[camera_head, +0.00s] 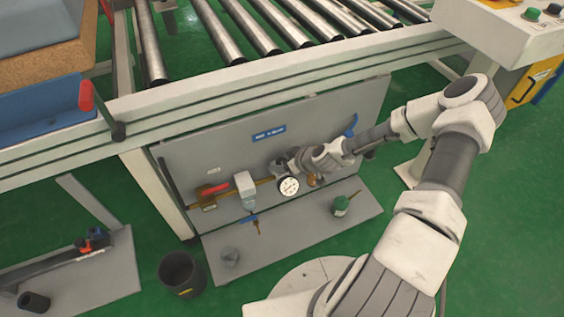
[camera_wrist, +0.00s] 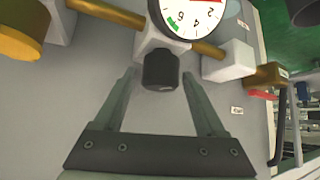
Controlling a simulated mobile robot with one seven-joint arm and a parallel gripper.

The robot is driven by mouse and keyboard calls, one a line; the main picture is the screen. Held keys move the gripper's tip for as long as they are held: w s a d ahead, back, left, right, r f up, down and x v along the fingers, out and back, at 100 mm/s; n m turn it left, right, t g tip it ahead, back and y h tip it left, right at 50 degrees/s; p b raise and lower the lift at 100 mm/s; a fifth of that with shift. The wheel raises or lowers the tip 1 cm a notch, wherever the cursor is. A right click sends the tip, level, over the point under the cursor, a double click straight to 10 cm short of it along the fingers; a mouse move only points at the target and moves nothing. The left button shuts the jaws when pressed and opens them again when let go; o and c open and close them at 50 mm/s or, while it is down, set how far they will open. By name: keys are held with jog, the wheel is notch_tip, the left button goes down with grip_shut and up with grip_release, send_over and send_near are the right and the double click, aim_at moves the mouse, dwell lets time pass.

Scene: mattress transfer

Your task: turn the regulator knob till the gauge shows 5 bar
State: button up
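The white round pressure gauge (camera_head: 289,187) sits on the brass pipe on the grey panel. In the wrist view the gauge (camera_wrist: 190,12) is upside down and cut by the top edge; I see 2, 4, 6, a green mark by the 6 and some red. I cannot read its needle in either view. The black regulator knob (camera_wrist: 161,70) is below the gauge in the wrist view. My gripper (camera_wrist: 158,77) is open, its fingertips on either side of the knob with gaps showing. In the head view my gripper (camera_head: 294,163) hides the knob.
A red-handled valve (camera_head: 215,190) and a white filter unit (camera_head: 245,188) are left of the gauge. A green bottle (camera_head: 340,206) and a grey part (camera_head: 230,257) are on the shelf (camera_head: 290,235). A black bucket (camera_head: 181,273) stands on the floor. The roller conveyor (camera_head: 270,85) runs above.

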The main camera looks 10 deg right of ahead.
grip_shut()
